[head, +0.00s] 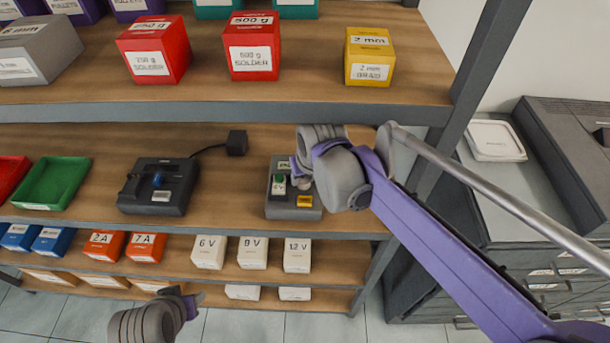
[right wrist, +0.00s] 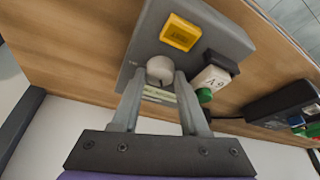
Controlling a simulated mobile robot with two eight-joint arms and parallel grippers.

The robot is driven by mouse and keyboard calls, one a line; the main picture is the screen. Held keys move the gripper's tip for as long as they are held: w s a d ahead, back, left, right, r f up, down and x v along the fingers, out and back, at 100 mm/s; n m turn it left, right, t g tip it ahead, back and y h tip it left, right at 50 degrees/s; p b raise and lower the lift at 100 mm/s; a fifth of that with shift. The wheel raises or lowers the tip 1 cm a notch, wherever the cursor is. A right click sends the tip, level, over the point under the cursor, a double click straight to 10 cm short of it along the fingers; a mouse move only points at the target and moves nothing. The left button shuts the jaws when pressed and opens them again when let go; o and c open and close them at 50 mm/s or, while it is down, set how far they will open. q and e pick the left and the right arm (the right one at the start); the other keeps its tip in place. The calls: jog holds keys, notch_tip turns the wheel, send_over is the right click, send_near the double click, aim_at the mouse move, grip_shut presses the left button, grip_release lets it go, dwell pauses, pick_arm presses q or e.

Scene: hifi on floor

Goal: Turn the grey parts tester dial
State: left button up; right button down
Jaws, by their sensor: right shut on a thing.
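In the head view my right wrist hides most of the dial and the fingers. My left gripper (head: 195,300) is low at the front, away from the tester; its fingers are too small and turned to read.
A black device with a blue knob (head: 158,186) stands left of the tester, its cable running to a black plug (head: 237,143). A green tray (head: 52,183) lies further left. Solder boxes (head: 254,47) stand on the shelf above; white voltage boxes (head: 253,252) stand below.

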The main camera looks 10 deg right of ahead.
jog(key=shift+m+h, duration=0.3)
jog(key=shift+m, duration=0.5)
jog(key=shift+c, duration=2.1)
grip_release()
